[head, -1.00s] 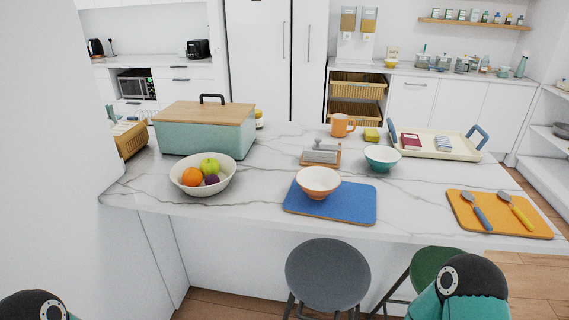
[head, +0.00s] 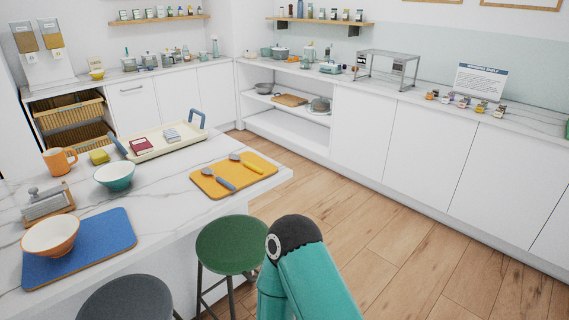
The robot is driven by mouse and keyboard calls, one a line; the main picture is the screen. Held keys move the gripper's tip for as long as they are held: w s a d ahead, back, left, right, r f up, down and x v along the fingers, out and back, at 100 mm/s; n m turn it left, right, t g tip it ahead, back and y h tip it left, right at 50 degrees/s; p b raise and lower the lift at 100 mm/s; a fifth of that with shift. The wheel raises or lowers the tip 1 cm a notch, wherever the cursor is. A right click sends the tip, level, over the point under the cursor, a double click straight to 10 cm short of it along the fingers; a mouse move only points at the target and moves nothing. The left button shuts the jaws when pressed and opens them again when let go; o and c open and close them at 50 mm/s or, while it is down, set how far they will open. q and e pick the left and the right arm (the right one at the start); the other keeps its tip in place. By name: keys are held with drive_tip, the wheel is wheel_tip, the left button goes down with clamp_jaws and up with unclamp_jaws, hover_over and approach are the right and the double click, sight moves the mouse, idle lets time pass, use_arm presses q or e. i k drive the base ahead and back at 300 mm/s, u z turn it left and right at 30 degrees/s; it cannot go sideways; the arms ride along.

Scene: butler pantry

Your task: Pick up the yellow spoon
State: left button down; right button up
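The yellow spoon (head: 247,163), with a yellow handle and a grey bowl, lies on an orange mat (head: 207,184) near the right end of the marble island. A blue-handled spoon (head: 221,181) lies beside it on the same mat, to its left. A teal link of my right arm shows at the bottom centre, below and to the right of the mat and apart from it. Neither of my grippers is in view.
A green stool (head: 232,244) and a grey stool (head: 128,300) stand at the island's front edge. A tray (head: 160,150) and a teal bowl (head: 114,177) are left of the mat. Wooden floor (head: 400,240) is open to the right.

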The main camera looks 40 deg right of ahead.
sight(233, 156)
drive_tip(key=u, duration=1.6)
drive_tip(key=i, duration=0.1)
drive_tip(key=z, duration=2.9)
drive_tip(key=i, duration=0.55)
drive_tip(key=u, duration=0.1)
drive_tip(key=k, duration=0.55)
drive_tip(key=z, duration=1)
drive_tip(key=i, duration=0.5)
drive_tip(key=z, duration=0.3)
